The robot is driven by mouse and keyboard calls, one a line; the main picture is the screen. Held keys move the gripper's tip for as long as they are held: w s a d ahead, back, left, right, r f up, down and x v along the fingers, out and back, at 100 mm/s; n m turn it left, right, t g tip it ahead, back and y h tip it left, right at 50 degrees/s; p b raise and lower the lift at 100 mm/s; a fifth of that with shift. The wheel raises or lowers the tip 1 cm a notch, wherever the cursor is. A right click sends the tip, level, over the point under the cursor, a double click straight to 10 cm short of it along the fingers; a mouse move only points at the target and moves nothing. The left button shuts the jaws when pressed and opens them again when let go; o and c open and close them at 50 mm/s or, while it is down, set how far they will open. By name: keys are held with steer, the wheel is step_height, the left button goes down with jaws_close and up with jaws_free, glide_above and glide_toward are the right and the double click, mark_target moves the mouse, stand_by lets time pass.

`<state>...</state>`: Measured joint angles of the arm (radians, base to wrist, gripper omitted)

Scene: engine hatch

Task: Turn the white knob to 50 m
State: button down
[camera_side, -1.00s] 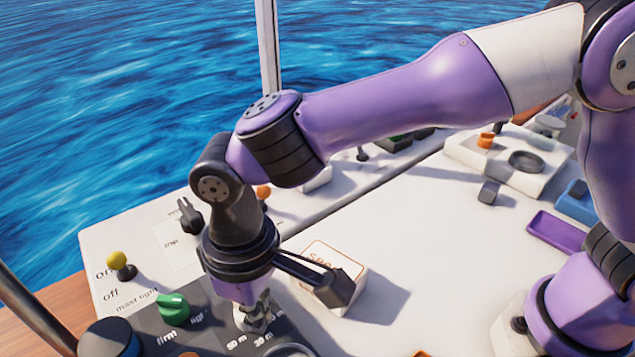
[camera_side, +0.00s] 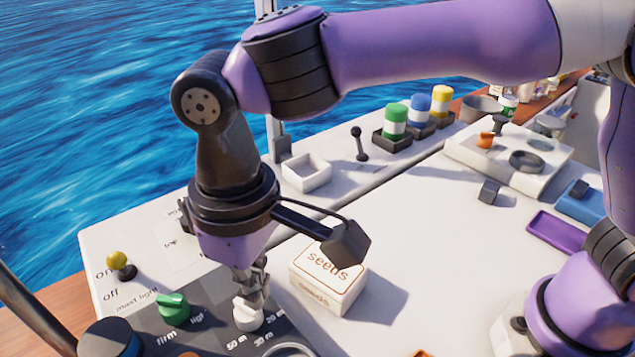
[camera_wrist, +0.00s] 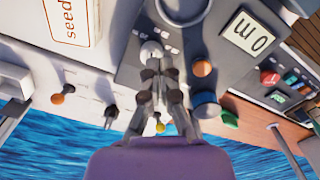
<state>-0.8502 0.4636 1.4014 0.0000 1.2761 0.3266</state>
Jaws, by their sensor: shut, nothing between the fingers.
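The white knob (camera_side: 248,314) sits on the dark grey panel at the lower left of the side view, with the labels 50 m, 30 m and 20 m around it. My gripper (camera_side: 250,292) points down just above the knob, its fingers shut with nothing between them. The fingertips hide part of the knob's top, and I cannot tell whether they touch it. In the wrist view the knob (camera_wrist: 151,50) shows just beyond my gripper's fingertips (camera_wrist: 158,72).
A green knob (camera_side: 173,309) and a dark blue round knob (camera_side: 108,338) stand left of the white knob. A seeds box (camera_side: 328,282) stands close to its right. A yellow-topped lever (camera_side: 118,262) is farther left. The white deck to the right is mostly clear.

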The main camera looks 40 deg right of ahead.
mark_target(248, 312)
steer(key=shift+w+d+f, duration=0.25)
steer(key=shift+d+f, duration=0.15)
steer(key=shift+f, duration=0.6)
steer(key=shift+w+d+f, duration=0.3)
steer(key=shift+d+f, duration=0.05)
steer(key=shift+f, duration=0.7)
steer(key=shift+w+d+f, duration=0.25)
steer(key=shift+d+f, duration=0.15)
steer(key=shift+f, duration=0.6)
steer(key=shift+w+a, duration=0.2)
steer(key=shift+s+a, duration=0.35)
steer(key=shift+a, duration=0.05)
steer(key=shift+s+a, duration=0.25)
steer(key=shift+a, duration=0.25)
